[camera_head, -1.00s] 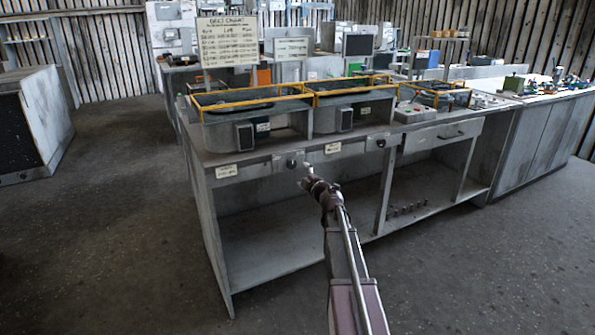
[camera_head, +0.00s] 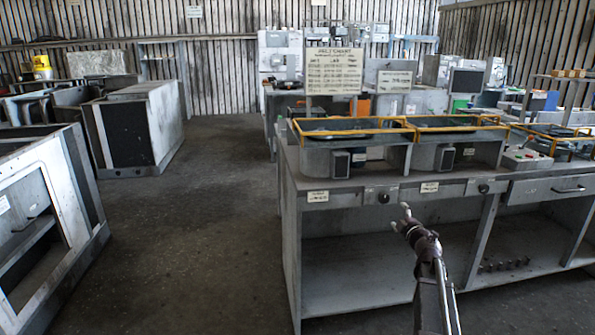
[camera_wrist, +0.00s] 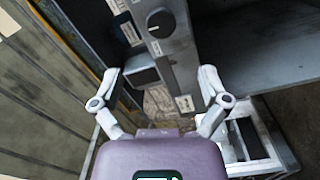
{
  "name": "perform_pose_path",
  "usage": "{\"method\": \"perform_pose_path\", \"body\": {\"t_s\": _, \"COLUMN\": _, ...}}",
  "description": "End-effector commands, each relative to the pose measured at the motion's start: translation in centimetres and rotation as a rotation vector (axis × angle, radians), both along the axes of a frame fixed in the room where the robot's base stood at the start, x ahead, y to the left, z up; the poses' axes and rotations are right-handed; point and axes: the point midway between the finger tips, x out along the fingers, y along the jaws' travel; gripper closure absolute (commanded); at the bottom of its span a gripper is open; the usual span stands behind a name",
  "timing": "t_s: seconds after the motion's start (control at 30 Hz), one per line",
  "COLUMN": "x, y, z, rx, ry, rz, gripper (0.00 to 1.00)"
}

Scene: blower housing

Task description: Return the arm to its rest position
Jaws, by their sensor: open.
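My arm reaches up from the lower right of the head view, in front of the grey workbench (camera_head: 345,195). My gripper (camera_head: 402,212) is at its end, close to the bench front just below the labelled panel strip. In the wrist view my gripper (camera_wrist: 160,82) has its two fingers spread wide apart with nothing between them. A round black knob (camera_wrist: 160,22) on the bench panel shows beyond the fingers. Whether any part of the arm touches the bench cannot be told.
Two yellow-railed housings (camera_head: 350,128) stand on the bench, with a belt chart board (camera_head: 333,70) behind. The open shelf below holds several small dark parts (camera_head: 505,264). Grey cabinets (camera_head: 140,125) stand at the left. The floor (camera_head: 190,250) between is clear.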

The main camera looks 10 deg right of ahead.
Motion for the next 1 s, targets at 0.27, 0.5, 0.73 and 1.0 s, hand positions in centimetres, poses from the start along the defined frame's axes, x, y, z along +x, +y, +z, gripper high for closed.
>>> {"method": "perform_pose_path", "body": {"t_s": 0.27, "x": -0.6, "y": 0.6, "z": 0.7, "rx": 0.091, "ry": -0.039, "rz": -0.122, "gripper": 0.05}}
{"method": "perform_pose_path", "body": {"t_s": 0.5, "x": -2.4, "y": 1.2, "z": 0.1, "rx": 0.273, "ry": -0.046, "rz": -0.34, "gripper": 0.05}}
{"method": "perform_pose_path", "body": {"t_s": 0.73, "x": -5.1, "y": 2.5, "z": -2.7, "rx": 0.468, "ry": 0.036, "rz": -0.55, "gripper": 0.05}}
{"method": "perform_pose_path", "body": {"t_s": 1.0, "x": -9.5, "y": 6.2, "z": -7.9, "rx": 0.682, "ry": 0.243, "rz": -0.761, "gripper": 0.05}}
